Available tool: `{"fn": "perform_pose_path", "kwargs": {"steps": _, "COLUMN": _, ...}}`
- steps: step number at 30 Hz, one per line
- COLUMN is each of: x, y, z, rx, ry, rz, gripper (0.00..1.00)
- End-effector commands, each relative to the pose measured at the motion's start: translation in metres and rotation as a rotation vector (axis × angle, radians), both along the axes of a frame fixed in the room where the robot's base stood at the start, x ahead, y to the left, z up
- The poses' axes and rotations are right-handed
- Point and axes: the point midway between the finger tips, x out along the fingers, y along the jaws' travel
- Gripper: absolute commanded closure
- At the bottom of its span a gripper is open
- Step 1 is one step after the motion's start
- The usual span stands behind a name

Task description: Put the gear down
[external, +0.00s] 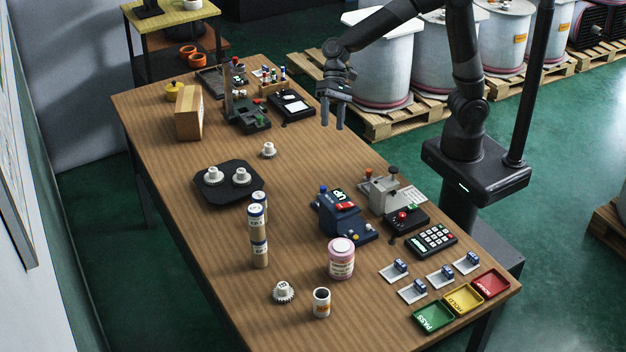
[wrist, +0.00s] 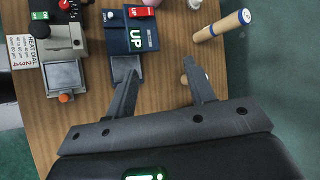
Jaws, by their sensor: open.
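Several white gears are in the external view. Two gears (external: 212,174) (external: 241,176) sit on a black tray (external: 213,197). A third gear (external: 268,149) stands on bare wood behind the tray, and a larger toothed one (external: 283,291) lies near the front. My gripper (external: 332,124) is open, pointing down above the table's right side, apart from all the gears. In the wrist view its fingers (wrist: 158,70) are spread with only wood between them. A whitish piece (wrist: 186,78) shows beside the right finger, partly hidden; I cannot tell whether it is a gear.
A blue device (external: 340,215) and a grey press (external: 382,190) stand right of centre. Tan cylinders (external: 259,235) and a pink jar (external: 341,262) stand toward the front. The wood right of the third gear is clear.

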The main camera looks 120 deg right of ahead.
Motion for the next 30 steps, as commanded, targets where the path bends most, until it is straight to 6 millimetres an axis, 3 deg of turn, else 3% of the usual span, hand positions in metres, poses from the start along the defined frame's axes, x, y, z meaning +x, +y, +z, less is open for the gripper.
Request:
{"fn": "perform_pose_path", "kwargs": {"steps": 3, "x": -0.039, "y": 0.027, "z": 0.021, "rx": -0.140, "ry": -0.058, "rz": 0.150, "gripper": 0.51}}
{"fn": "perform_pose_path", "kwargs": {"steps": 9, "x": -0.105, "y": 0.055, "z": 0.041, "rx": -0.381, "ry": -0.154, "rz": 0.396, "gripper": 0.51}}
{"fn": "perform_pose_path", "kwargs": {"steps": 18, "x": -0.198, "y": 0.069, "z": 0.054, "rx": -0.757, "ry": -0.307, "rz": 0.747, "gripper": 0.51}}
{"fn": "perform_pose_path", "kwargs": {"steps": 24, "x": -0.242, "y": 0.065, "z": 0.054, "rx": -0.978, "ry": -0.392, "rz": 0.928, "gripper": 0.51}}
{"fn": "perform_pose_path", "kwargs": {"steps": 30, "x": -0.259, "y": 0.060, "z": 0.053, "rx": -1.088, "ry": -0.428, "rz": 1.011, "gripper": 0.51}}
